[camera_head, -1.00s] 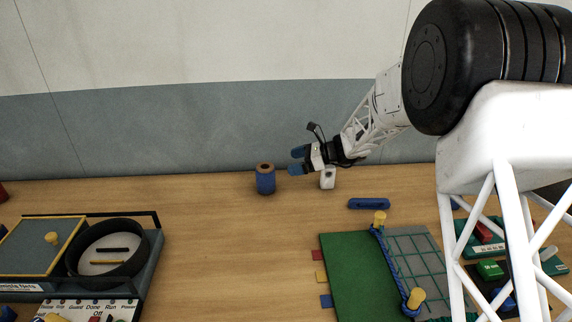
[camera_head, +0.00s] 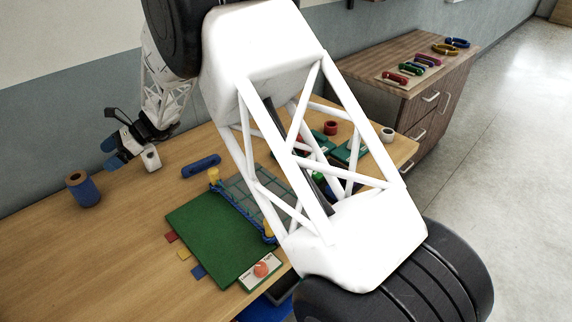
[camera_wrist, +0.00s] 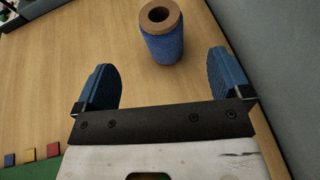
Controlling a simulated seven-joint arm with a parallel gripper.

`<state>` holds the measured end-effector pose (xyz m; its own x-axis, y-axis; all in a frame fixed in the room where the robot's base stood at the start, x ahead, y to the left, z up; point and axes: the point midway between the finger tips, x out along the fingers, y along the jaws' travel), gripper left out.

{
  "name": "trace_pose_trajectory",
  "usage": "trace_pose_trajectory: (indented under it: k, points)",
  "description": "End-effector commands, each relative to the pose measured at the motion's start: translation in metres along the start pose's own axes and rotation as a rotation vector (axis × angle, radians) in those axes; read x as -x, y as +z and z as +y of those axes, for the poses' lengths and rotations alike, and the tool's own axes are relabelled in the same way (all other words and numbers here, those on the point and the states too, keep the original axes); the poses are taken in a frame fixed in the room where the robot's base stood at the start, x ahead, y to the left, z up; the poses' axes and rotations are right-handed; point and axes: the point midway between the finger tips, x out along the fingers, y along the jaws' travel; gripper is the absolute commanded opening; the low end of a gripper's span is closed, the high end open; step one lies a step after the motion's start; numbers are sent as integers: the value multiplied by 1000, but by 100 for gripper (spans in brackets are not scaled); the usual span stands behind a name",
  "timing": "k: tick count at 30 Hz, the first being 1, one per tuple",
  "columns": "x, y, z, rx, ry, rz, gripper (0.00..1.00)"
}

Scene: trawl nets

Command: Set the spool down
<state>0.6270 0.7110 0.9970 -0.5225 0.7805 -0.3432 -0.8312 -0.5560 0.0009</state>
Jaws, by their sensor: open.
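The blue spool (camera_head: 86,191) with a brown top stands upright on the wooden table at the left in the head view. In the wrist view the spool (camera_wrist: 163,36) stands ahead of my gripper, between the lines of the two fingers and beyond their tips. My gripper (camera_head: 112,154) is open and empty, with blue finger pads spread wide. In the wrist view my gripper (camera_wrist: 165,78) shows a clear gap between its fingers, and neither touches the spool.
A green board (camera_head: 213,230) with a net frame lies nearer. A wooden cabinet (camera_head: 388,78) with coloured rings stands at the back. Table around the spool is clear.

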Motion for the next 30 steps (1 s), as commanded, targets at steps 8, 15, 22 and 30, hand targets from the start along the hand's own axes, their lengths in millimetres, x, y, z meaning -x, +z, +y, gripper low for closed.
trace_pose_trajectory:
  k: [8, 15, 22, 30]
  points:
    - [7, 2, 3, 10, -2, 9, 96]
    - [49, 12, 23, 75, -13, 66, 96]
    - [119, 24, 64, 185, -22, 173, 96]
    - [198, 34, 126, 321, -21, 317, 96]
